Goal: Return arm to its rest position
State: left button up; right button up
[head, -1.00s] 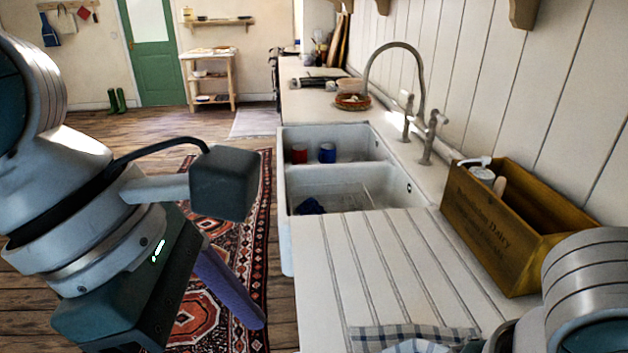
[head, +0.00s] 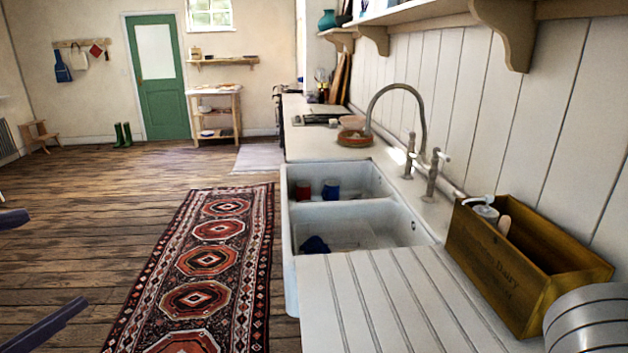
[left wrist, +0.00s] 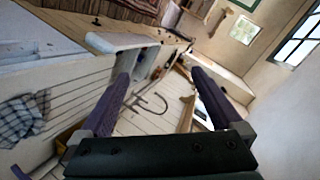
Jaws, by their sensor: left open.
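My left gripper (head: 57,258) shows only as two purple fingers at the left edge of the head view. The fingers are spread apart over the wooden floor, with nothing between them. In the left wrist view the same open gripper (left wrist: 160,76) has its two fingers wide apart and empty. A rounded grey part of my right arm shows at the bottom right of the head view. My right gripper is out of the picture.
A white double sink (head: 291,246) holds a red cup (head: 303,190), a blue cup (head: 331,189) and a dark blue cloth (head: 315,245). A wooden crate (head: 490,265) stands right of the drainboard (head: 375,300). The patterned rug (head: 205,262) and floor are clear.

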pick_arm(q)
jog(key=s+a+f+n+g+y, duration=0.1)
jog(key=s+a+f+n+g, duration=0.15)
jog(key=s+f+g, duration=0.4)
jog(key=s+a+f+n+g, duration=0.2)
jog(key=s+f+n+g, duration=0.15)
jog(key=s, duration=0.65)
jog(key=d+f+n+h, duration=0.2)
jog(key=d+n+h, duration=0.1)
jog(key=d, duration=0.6)
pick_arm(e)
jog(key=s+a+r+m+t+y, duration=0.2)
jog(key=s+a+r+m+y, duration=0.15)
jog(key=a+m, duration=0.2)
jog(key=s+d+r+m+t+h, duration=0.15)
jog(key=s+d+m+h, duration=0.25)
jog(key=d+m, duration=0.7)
pick_arm(q)
notch_tip(320, 180, up, 26)
jog(key=p, duration=2.5)
jog(key=shift+d+f, duration=0.15)
jog(key=shift+f, duration=0.05)
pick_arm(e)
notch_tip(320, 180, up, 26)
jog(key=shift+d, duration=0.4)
